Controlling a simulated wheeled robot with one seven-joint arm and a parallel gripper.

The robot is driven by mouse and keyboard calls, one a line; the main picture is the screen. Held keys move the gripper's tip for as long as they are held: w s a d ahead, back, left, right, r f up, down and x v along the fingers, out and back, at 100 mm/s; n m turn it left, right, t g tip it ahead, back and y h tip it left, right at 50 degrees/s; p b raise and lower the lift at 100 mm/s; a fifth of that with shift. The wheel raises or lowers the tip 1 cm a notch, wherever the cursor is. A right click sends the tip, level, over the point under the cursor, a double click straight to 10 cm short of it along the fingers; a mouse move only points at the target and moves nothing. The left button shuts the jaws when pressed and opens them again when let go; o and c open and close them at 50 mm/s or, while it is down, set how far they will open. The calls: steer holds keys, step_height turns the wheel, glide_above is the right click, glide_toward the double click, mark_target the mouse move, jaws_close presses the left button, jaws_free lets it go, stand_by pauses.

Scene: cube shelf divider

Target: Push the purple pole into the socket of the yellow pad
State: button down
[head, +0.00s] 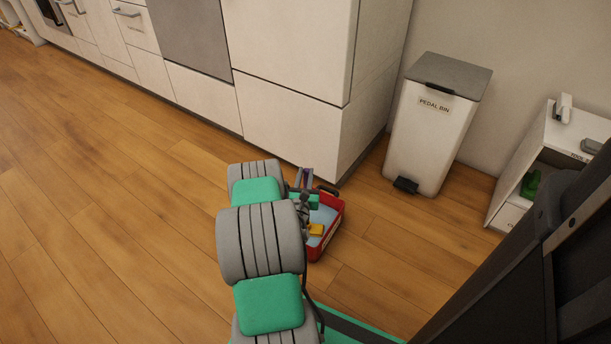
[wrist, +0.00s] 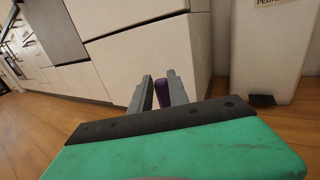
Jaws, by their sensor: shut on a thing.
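My gripper (wrist: 158,92) is shut on the purple pole (wrist: 162,94), which shows between the two grey fingers in the wrist view. My arm hides part of the tray. The pad's socket is too small to make out, and the pad is not in the wrist view.
The tray has a light blue inside and a dark handle (head: 327,190), and stands on the wooden floor (head: 110,200). White cabinets (head: 290,110) stand behind it. A pedal bin (head: 432,130) and a white shelf unit (head: 545,160) stand at the right. The floor at the left is clear.

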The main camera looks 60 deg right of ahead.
mark_target(306, 180)
steer(key=shift+f+b, duration=1.95)
steer(key=shift+f, duration=0.2)
steer(key=c, duration=1.2)
jaws_free()
steer(key=shift+o, duration=0.2)
steer(key=shift+s+a, duration=0.1)
steer(key=shift+a, duration=0.2)
steer(key=b+v, duration=0.2)
steer(key=v, duration=0.2)
steer(key=shift+s+a, duration=0.1)
steer(key=shift+a, duration=0.1)
